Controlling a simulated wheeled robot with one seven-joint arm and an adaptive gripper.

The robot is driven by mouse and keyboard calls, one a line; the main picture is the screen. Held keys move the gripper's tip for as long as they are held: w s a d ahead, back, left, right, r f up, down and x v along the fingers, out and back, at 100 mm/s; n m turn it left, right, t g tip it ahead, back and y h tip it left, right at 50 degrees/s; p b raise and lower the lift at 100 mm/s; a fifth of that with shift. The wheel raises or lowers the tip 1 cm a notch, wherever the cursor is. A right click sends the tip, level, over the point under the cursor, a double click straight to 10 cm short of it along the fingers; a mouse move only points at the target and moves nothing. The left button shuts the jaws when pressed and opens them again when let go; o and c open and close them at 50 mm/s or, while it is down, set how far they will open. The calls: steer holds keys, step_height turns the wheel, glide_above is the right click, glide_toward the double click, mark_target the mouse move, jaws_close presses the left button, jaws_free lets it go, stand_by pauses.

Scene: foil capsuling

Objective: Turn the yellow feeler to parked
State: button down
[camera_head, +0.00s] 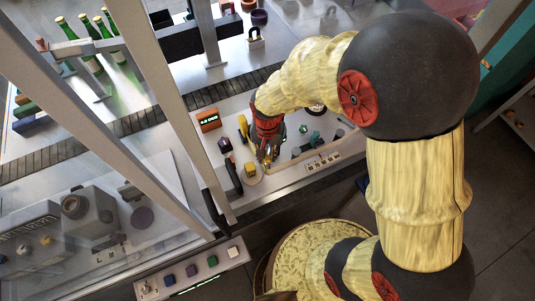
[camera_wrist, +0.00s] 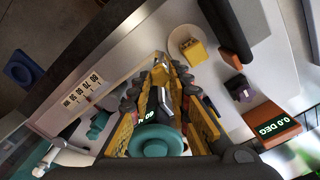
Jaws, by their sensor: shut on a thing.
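My gripper (camera_head: 267,160) is low over the light work panel, just right of a yellow block on a round cream disc. In the wrist view its fingertips (camera_wrist: 160,68) are close together, shut on a small yellow piece (camera_wrist: 160,77) that looks like the yellow feeler. The fingers hide most of it, and its angle cannot be read. The yellow block (camera_wrist: 193,50) on its cream disc (camera_wrist: 174,38) stands apart from the fingers. In the head view a longer yellow piece (camera_head: 243,126) stands behind, left of my wrist.
An orange display box (camera_wrist: 272,125) reads 0.0 DEG. A dark block with a purple face (camera_wrist: 243,92) and a black bar (camera_wrist: 228,30) stand near the cream disc. A numbered scale plate (camera_wrist: 83,87) lies on the other side. Grey frame posts (camera_head: 178,100) rise left of my arm.

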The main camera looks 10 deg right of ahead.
mark_target(267, 157)
stand_by(0.3)
steer(key=c, duration=1.7)
jaws_free()
steer(key=shift+o, duration=0.2)
step_height(267, 157, up, 12)
